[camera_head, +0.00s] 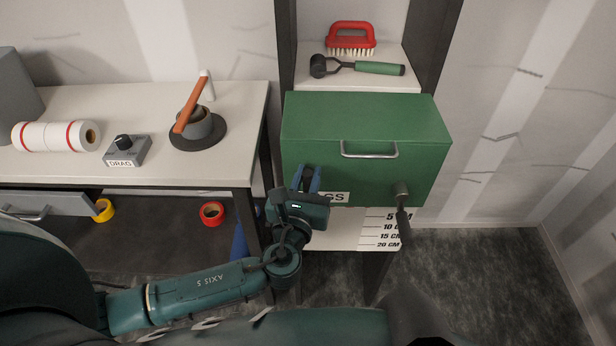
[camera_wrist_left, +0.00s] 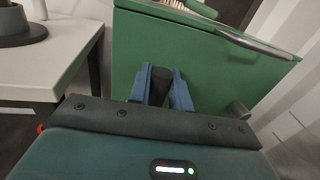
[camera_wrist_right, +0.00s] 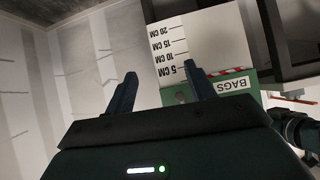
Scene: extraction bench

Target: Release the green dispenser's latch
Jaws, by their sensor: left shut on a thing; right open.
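The green dispenser (camera_head: 362,125), labelled BAGS, stands with its lid down and a metal handle (camera_head: 369,155) on its front. My left gripper (camera_head: 307,178) is at the left part of the front. In the left wrist view its blue fingers are shut on a dark knob-like part (camera_wrist_left: 161,84), seemingly the latch. A grey stub (camera_head: 401,190) with a dark lever-like piece below it shows at the front's right; the stub also shows in the left wrist view (camera_wrist_left: 239,110). My right gripper (camera_wrist_right: 160,78) is open and empty, facing the dispenser's front.
A red brush (camera_head: 351,36) and a green-handled tool (camera_head: 378,68) lie on the shelf above. A centimetre scale (camera_head: 383,230) is below the dispenser.

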